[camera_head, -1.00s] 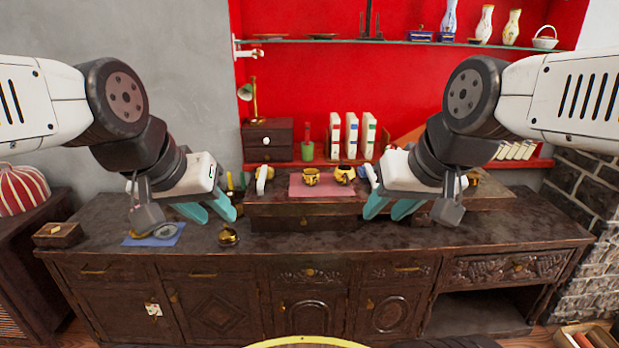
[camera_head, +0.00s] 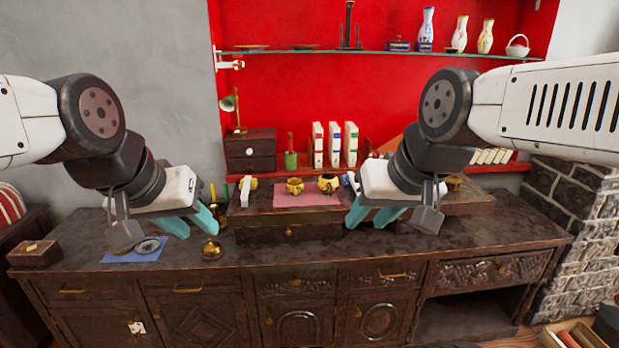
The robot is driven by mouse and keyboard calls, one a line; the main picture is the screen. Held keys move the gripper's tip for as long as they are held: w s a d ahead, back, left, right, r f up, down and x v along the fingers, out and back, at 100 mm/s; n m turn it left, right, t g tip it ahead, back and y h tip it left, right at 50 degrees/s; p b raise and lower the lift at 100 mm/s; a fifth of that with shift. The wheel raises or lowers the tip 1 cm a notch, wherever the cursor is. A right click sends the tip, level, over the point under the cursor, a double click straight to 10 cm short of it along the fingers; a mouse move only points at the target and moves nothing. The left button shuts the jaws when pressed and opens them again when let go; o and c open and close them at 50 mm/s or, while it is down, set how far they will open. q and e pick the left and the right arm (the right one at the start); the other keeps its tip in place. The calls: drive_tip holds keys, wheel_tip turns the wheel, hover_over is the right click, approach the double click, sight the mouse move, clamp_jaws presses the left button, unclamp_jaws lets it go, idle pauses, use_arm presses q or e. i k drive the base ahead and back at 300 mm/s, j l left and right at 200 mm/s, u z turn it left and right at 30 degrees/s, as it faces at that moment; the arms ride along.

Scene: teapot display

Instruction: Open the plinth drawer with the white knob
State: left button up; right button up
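A dark wooden plinth (camera_head: 245,232) stands on the sideboard. Its front has a drawer (camera_head: 308,232) with a small brass-coloured knob (camera_head: 290,232), and it looks shut. A white knob (camera_head: 249,152) shows on a small dark chest (camera_head: 262,163) on the red shelf behind. My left gripper (camera_head: 190,222) is open and empty, left of the plinth. My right gripper (camera_head: 373,215) is open and empty, in front of the plinth's right part and hiding some of it. I see no white knob on the visible part of the plinth front.
Gold teapots (camera_head: 294,187) stand on a pink cloth (camera_head: 310,199) on the plinth. A brass bell (camera_head: 211,250) and a blue cloth (camera_head: 125,256) lie near my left gripper. A small wooden box (camera_head: 35,253) is at far left. The sideboard's front top is mostly clear.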

sight(258, 148)
drive_tip(key=i+j, duration=0.35)
drive_tip(key=i, duration=0.2)
drive_tip(key=i+j, duration=0.4)
drive_tip(key=i, duration=0.2)
